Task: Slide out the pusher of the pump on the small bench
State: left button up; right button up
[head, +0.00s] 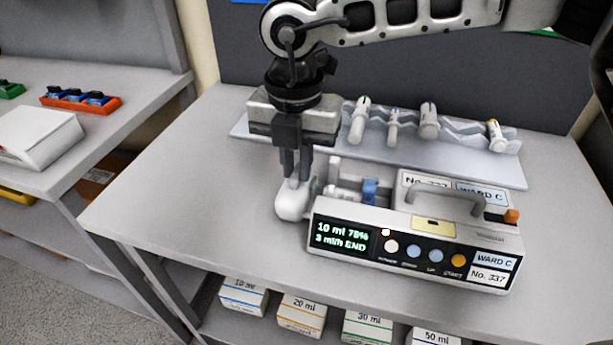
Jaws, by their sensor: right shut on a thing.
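The pump (345,243) stands on the small bench (180,195). Its lit display reads "10 ml 78%" and "3 ml/h END", and its labels read WARD C and No. 337. The white pusher (292,204) is at the pump's left end. My right gripper (295,180) comes down from above and is shut on the pusher, its fingers hiding the pusher's top. A white part and a blue part (370,190) show in the pump's cradle behind the front panel. My left gripper is not in view.
A grey tray (470,167) with several syringes lies behind the pump. Boxes marked by volume, such as the 20 ml box (302,313), sit on the shelf below. The bench top left of the pusher is clear. Another bench (120,75) stands at the left.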

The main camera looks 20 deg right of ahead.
jog(key=shift+w+a, duration=0.65)
jog(key=shift+a, duration=0.25)
jog(key=shift+w+a, duration=0.2)
jog(key=shift+a, duration=0.15)
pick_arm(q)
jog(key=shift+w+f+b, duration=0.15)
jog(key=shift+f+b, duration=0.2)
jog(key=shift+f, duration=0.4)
pick_arm(e)
jog(key=shift+w+a, duration=0.5)
jog(key=shift+a, duration=0.2)
jog(key=shift+w+a, duration=0.45)
jog(key=shift+a, duration=0.25)
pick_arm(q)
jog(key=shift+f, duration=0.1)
pick_arm(e)
jog(key=shift+w+a, duration=0.15)
jog(key=shift+a, duration=0.1)
jog(key=o, duration=0.6)
jog(key=shift+c, duration=0.2)
jog(key=shift+r, duration=0.1)
